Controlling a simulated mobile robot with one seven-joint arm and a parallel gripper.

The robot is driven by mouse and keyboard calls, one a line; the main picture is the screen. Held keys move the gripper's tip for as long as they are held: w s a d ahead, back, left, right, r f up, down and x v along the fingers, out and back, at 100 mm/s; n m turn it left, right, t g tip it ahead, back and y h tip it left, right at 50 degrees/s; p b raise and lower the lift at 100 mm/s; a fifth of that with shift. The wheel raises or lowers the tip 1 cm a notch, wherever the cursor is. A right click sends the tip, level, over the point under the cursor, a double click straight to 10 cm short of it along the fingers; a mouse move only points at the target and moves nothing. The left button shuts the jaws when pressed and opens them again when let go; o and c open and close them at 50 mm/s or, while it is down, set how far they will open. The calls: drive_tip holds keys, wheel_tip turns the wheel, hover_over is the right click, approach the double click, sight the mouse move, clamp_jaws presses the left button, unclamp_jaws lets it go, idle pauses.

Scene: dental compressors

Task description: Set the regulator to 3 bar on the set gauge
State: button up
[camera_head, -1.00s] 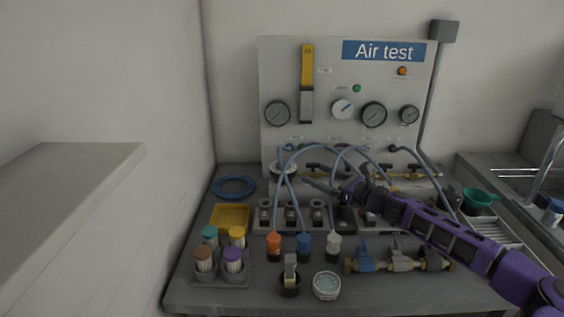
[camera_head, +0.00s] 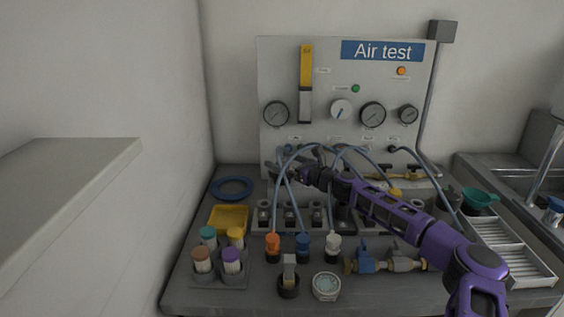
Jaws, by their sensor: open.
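The grey "Air test" panel (camera_head: 330,75) carries a white-faced gauge (camera_head: 341,109) in the middle, a dark-rimmed gauge (camera_head: 276,113) at left, and two more gauges (camera_head: 372,115) and (camera_head: 408,114) at right. Their labels and scale figures are too small to read, so I cannot tell which is the set gauge. My gripper (camera_head: 280,173) is open at the panel's lower left, at the place where a round pale-topped part showed earlier. That part, possibly the regulator, is now largely hidden behind my gripper and the hoses. I cannot tell whether the fingers touch it.
Blue hoses (camera_head: 350,150) arch over my gripper and arm. Orange, blue and white-capped fittings (camera_head: 303,246), a yellow tray (camera_head: 229,219) and capped tubes (camera_head: 231,260) stand in front. Brass valves (camera_head: 385,262) lie front right.

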drive_tip(key=c, duration=1.4)
drive_tip(key=shift+m+t+h, duration=0.3)
drive_tip(key=m+t+h, duration=0.4)
drive_tip(key=h, duration=0.1)
drive_tip(key=shift+a+h, duration=0.15)
drive_tip(key=shift+h, duration=0.15)
drive_tip(key=m+t+h, duration=0.1)
drive_tip(key=m+h, duration=0.2)
drive_tip(key=h, duration=0.1)
drive_tip(key=m+h, duration=0.2)
drive_tip(key=h, duration=0.2)
drive_tip(key=shift+r+m+t, duration=0.1)
drive_tip(key=shift+m+t, duration=0.3)
drive_tip(key=m+g+h, duration=0.1)
drive_tip(key=m+h, duration=0.1)
drive_tip(key=h, duration=0.2)
drive_tip(key=m+g+h, duration=0.1)
drive_tip(key=m+h, duration=0.2)
drive_tip(key=h, duration=0.1)
drive_tip(key=shift+m+g+h, duration=2)
drive_tip(key=shift+m+h, duration=0.1)
drive_tip(key=shift+h, duration=0.4)
drive_tip(key=shift+d+m+g+h, duration=0.25)
drive_tip(key=shift+m+g+h, duration=0.35)
drive_tip(key=shift+g, duration=0.1)
